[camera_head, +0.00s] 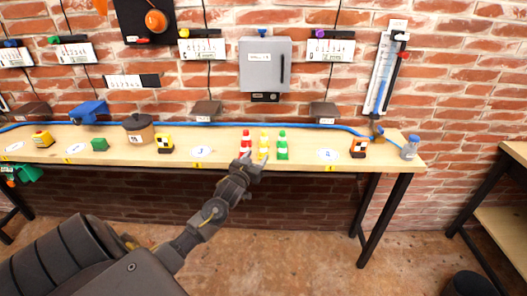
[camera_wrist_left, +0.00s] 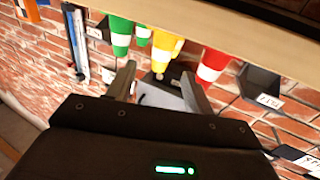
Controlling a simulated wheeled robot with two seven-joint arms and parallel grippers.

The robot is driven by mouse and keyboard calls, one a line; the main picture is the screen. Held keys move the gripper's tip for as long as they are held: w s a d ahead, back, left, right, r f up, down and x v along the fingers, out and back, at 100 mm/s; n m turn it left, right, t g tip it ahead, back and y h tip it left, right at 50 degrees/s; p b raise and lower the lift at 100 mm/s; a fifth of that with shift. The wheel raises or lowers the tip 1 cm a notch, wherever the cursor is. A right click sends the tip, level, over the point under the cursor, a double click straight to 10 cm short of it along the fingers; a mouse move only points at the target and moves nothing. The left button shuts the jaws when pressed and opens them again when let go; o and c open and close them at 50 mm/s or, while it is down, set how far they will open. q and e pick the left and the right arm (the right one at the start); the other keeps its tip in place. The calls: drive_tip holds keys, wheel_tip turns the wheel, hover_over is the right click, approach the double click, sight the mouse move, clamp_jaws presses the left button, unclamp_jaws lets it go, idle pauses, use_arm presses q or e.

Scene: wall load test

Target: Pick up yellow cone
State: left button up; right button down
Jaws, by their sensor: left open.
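The yellow cone (camera_head: 263,144) with a white band stands on the wooden table between the red cone (camera_head: 246,140) and the green cone (camera_head: 282,147). My left gripper (camera_head: 249,162) is at the table's front edge, just in front of the red and yellow cones, and overlaps the red cone's lower part. In the left wrist view, which is turned over, the yellow cone (camera_wrist_left: 161,55) is beyond the open fingers (camera_wrist_left: 160,86), roughly in line with the gap. The gap looks empty. The green cone (camera_wrist_left: 121,36) and red cone (camera_wrist_left: 212,65) flank it.
The table (camera_head: 230,158) has free room around the number 4 label (camera_head: 327,154). A blue hose (camera_head: 230,124) runs along the back.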

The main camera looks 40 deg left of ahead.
sight(262, 150)
use_arm(q)
drive_tip(key=shift+f+p+x, duration=0.1)
drive_tip(key=shift+p+x, duration=0.2)
drive_tip(key=shift+x, duration=1.55)
drive_tip(key=shift+f+p+x, duration=0.15)
drive_tip(key=shift+p+x, duration=0.15)
drive_tip(key=shift+x, duration=1.55)
drive_tip(key=shift+a, duration=0.1)
drive_tip(key=shift+c, duration=0.4)
drive_tip(key=c, duration=0.9)
